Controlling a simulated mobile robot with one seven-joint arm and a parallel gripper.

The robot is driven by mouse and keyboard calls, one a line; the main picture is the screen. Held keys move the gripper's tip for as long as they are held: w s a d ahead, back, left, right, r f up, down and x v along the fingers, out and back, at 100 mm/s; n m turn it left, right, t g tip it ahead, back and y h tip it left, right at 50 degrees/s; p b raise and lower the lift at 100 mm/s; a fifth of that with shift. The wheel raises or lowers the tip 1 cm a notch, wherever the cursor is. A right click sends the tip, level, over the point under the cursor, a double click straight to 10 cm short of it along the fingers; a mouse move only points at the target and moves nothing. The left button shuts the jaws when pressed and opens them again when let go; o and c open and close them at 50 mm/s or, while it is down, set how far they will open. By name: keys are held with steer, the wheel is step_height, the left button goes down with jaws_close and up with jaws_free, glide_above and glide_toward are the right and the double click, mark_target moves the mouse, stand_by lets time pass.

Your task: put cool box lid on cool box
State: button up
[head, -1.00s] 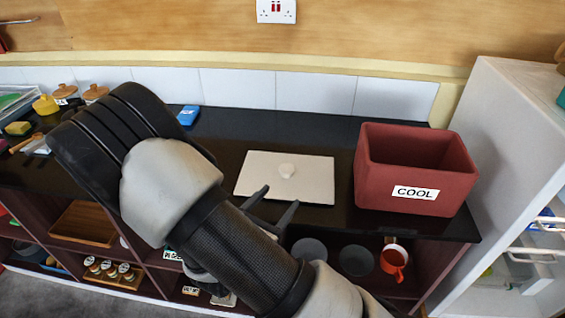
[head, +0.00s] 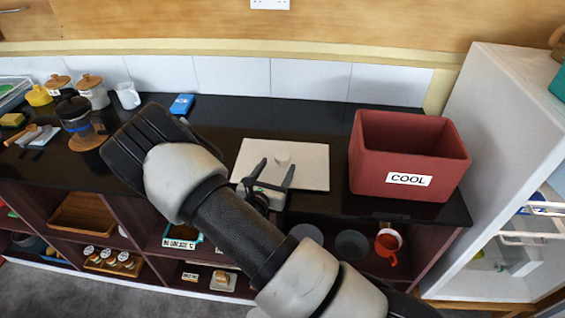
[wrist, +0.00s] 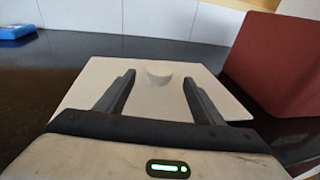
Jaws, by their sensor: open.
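The cool box (head: 378,174) is a dark red, open-topped box labelled COOL, standing on the black counter at the right. Its lid (head: 313,167) is a flat white-cream panel with a round knob (head: 283,158), lying on the counter to the left of the box. My gripper (head: 272,167) is open and empty over the near part of the lid. In the wrist view the knob (wrist: 159,74) sits beyond and between the two fingertips (wrist: 158,78), and the lid (wrist: 150,98) spreads under them. The red box (wrist: 275,62) shows at the right there.
A tall white unit (head: 495,130) stands right of the box. A blue item (head: 181,104) lies at the back. A glass coffee pot (head: 76,118), jars (head: 92,92) and a white mug (head: 128,95) stand at the left. Shelves with red mug (head: 387,246) are below the counter.

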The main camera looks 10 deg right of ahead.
mark_target(280, 162)
steer(key=x, duration=0.5)
steer(key=shift+a+f, duration=0.1)
steer(key=shift+f, duration=0.15)
steer(key=shift+r, duration=0.1)
steer(key=c, duration=1.4)
